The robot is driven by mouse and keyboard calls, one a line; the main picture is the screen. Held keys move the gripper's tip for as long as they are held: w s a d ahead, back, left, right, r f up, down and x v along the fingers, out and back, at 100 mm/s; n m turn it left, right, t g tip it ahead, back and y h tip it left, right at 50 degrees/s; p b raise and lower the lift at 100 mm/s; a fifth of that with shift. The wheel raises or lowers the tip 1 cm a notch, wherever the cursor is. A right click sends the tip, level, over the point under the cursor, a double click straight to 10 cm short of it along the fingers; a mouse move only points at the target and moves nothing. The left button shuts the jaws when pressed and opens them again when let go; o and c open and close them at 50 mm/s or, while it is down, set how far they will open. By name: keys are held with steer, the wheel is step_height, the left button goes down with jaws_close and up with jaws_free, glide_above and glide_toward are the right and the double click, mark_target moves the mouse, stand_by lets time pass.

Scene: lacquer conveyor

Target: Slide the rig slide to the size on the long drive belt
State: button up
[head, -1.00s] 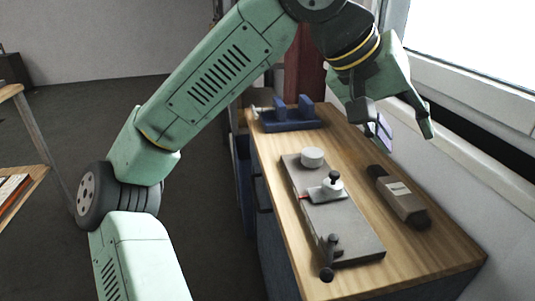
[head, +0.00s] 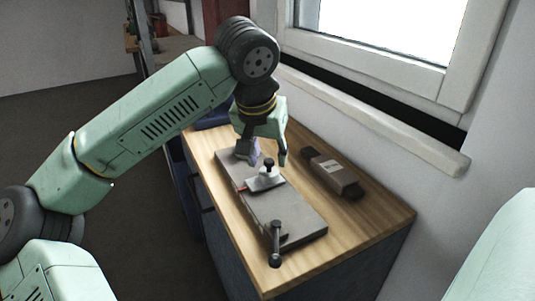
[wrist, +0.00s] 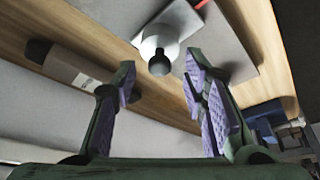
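The rig is a long grey plate (head: 289,218) on the wooden bench. Its slide (head: 266,183) is a pale carriage with a black knob and a red pointer at its left edge. In the wrist view the slide's knob (wrist: 159,64) shows between and beyond the fingertips. My gripper (head: 265,156) is open and empty, low over the far part of the plate, just behind the knob. Contact with the slide is not visible. A brown object with dark ends and a pale label (head: 333,172), possibly the long drive belt, lies right of the rig; its print is unreadable.
A black-ended lever (head: 275,242) stands at the plate's near end. A blue fixture (head: 213,119) sits at the bench's far end, partly behind my arm. Bare wood (head: 345,223) lies at the near right, and the window wall runs along the right.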

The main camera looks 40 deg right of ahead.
steer(key=shift+d+f, duration=0.15)
steer(key=shift+f, duration=0.25)
steer(key=shift+c, duration=0.2)
jaws_close()
stand_by(0.5)
